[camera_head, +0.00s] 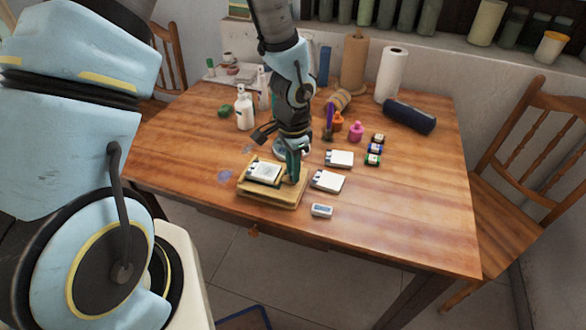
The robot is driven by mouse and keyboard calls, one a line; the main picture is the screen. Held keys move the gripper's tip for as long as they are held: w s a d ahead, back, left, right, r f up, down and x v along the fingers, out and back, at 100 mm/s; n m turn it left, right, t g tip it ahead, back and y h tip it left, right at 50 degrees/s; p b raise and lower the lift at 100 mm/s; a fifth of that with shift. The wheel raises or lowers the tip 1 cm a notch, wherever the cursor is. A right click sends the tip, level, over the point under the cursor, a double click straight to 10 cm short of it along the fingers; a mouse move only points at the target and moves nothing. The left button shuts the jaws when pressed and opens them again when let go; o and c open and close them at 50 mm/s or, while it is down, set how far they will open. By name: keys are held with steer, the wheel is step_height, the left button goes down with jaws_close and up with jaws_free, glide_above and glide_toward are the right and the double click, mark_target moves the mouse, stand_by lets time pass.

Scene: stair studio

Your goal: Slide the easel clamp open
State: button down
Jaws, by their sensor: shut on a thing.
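A low yellow wooden easel (285,200) lies on the table near its front edge. A small white pad (264,172) with dark markings lies on it, left of my gripper. My gripper (293,178) points down at the right part of the easel and is shut there. The easel clamp is mostly hidden behind the fingers, so its position along the easel cannot be made out.
White pads (328,181) and a small white block (321,210) lie right of the easel. A white bottle (244,108) is behind left. The table's right front is clear.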

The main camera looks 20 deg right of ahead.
steer(key=shift+s+d+b, duration=0.35)
steer(key=shift+s+d, duration=0.35)
steer(key=shift+d, duration=0.05)
steer(key=c, duration=0.8)
jaws_free()
steer(key=shift+o, duration=0.2)
step_height(320, 180, up, 11)
steer(key=shift+b, duration=0.45)
steer(key=shift+w+a+f, duration=0.1)
